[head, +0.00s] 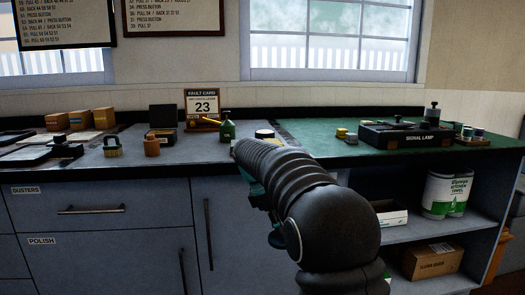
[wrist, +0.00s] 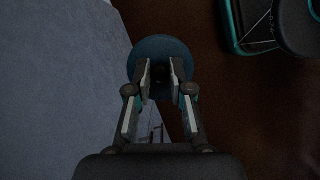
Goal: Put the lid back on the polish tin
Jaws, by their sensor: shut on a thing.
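My gripper (wrist: 161,76) shows in the wrist view, with its two fingers closed on the middle of a round dark-blue disc, which looks like the lid (wrist: 160,44). The disc is held over the dark brown floor, beside a blue-grey surface. The exact grip point is in shadow. In the head view my arm covers most of the gripper, and the lid cannot be made out. A low round tin with a pale top (head: 264,134), possibly the polish tin, stands on the grey worktop just behind my arm, its lower part hidden.
A green bottle (head: 228,131) stands left of the round tin, near a calendar card (head: 202,105). A brush (head: 112,147) and brown jar (head: 152,145) stand farther left. The signal lamp case (head: 405,137) lies on the green mat at right. Drawers (head: 95,209) front the worktop.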

